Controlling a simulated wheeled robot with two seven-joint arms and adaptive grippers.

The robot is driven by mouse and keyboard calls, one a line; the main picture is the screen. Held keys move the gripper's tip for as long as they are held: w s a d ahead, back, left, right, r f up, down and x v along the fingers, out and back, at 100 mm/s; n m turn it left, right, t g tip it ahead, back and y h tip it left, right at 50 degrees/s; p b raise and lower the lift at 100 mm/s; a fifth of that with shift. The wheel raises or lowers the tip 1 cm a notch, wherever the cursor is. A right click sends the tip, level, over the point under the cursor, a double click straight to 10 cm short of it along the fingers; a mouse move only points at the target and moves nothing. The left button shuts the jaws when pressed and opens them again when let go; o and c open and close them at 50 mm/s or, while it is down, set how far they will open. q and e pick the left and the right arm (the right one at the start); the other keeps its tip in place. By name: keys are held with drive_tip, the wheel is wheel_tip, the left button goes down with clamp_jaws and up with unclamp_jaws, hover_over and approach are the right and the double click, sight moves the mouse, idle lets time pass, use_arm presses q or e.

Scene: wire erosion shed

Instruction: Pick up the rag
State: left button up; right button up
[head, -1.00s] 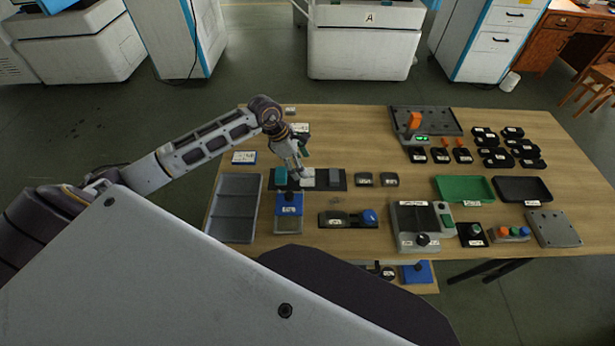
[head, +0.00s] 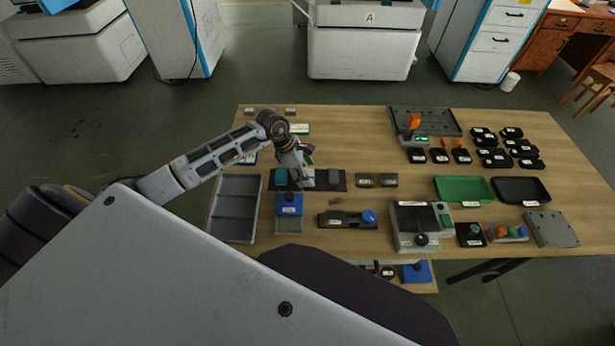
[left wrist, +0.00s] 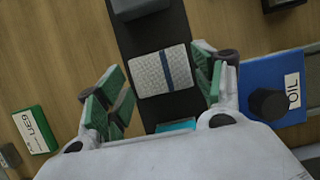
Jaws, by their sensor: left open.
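The rag (left wrist: 163,72) is a pale, textured folded cloth with a dark blue stripe. It lies flat on a long black strip (left wrist: 151,35), and in the head view my gripper partly hides it. My left gripper (left wrist: 160,88) is open and empty, with its green-padded fingers on either side of the rag in the wrist view. In the head view the left gripper (head: 302,168) is over the strip at the rag. I cannot tell its exact height. My right gripper is not in view.
On the strip, a teal block (head: 281,177) and a dark grey block (head: 335,178) flank the rag. A blue OIL container (left wrist: 272,85) with a black knob is close to one finger. A grey tray (head: 236,210) is at left; a control box (head: 408,222) is at right.

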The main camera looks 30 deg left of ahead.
use_arm(q)
drive_tip(key=shift+w+d+f, duration=0.1)
drive_tip(key=shift+d+f, duration=0.1)
drive_tip(key=shift+f, duration=0.4)
drive_tip(key=c, duration=0.6)
drive_tip(key=shift+a+r, duration=0.1)
drive_tip(key=shift+r, duration=0.6)
wheel_tip(320, 180, up, 5)
drive_tip(key=shift+f, duration=0.15)
wheel_tip(320, 180, up, 3)
drive_tip(key=shift+b, duration=0.35)
drive_tip(key=shift+r, duration=0.5)
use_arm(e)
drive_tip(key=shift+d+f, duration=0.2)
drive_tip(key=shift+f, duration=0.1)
